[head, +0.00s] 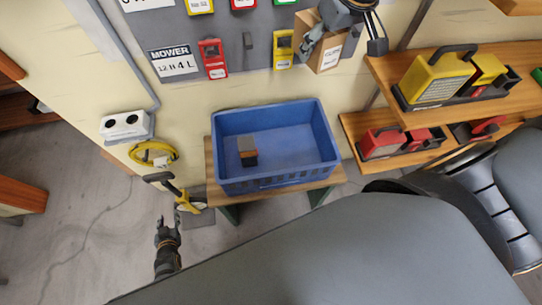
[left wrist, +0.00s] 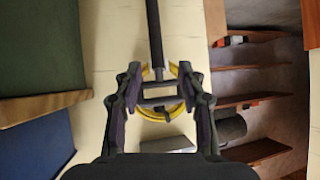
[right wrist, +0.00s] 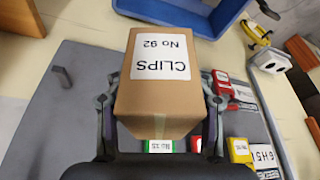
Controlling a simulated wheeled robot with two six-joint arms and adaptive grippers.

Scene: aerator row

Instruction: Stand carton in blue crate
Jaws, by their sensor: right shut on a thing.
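A brown carton (head: 313,58) with a white label is up at the grey wall panel in the head view, beyond and right of the crate. In the right wrist view the carton (right wrist: 160,98) fills the middle, its "CLIPS No 92" label upside down. My right gripper (head: 331,42) is shut on it, one finger on each side. The blue crate (head: 322,132) is apart from the carton and holds a small grey, orange and black block (head: 247,152) on its left side. The crate (right wrist: 180,14) also shows at the top of the right wrist view. My left gripper (head: 165,228) is open and empty, low left of the crate.
The crate stands on a wooden bench (head: 212,190). A yellow-based tool (head: 187,203) with a dark handle stands left of it, below a yellow hose coil (head: 153,153). Wooden shelves (head: 380,82) with yellow and red cases are at right. Most of the crate floor is free.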

